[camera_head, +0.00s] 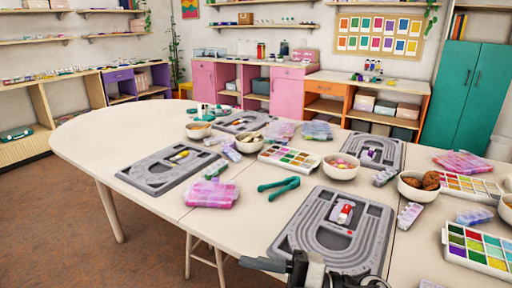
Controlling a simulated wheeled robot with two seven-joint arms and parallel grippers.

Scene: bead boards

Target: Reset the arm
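A dark grey and black part of my own arm or gripper (312,273) shows at the bottom edge, right of the middle. It is cut off by the frame, and I cannot make out two fingertips or anything held. It overlaps the near edge of the front grey bead board (290,233). That board lies flat on the table and has a small red and white object (344,213) on it. No other gripper is in view.
The pale table (110,135) holds more bead boards (150,178), bowls (341,172), colourful bead trays (289,158), green pliers (280,187) and a pink bead bag (211,194). Free table surface lies at the left end. Cabinets and shelves stand along the back wall.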

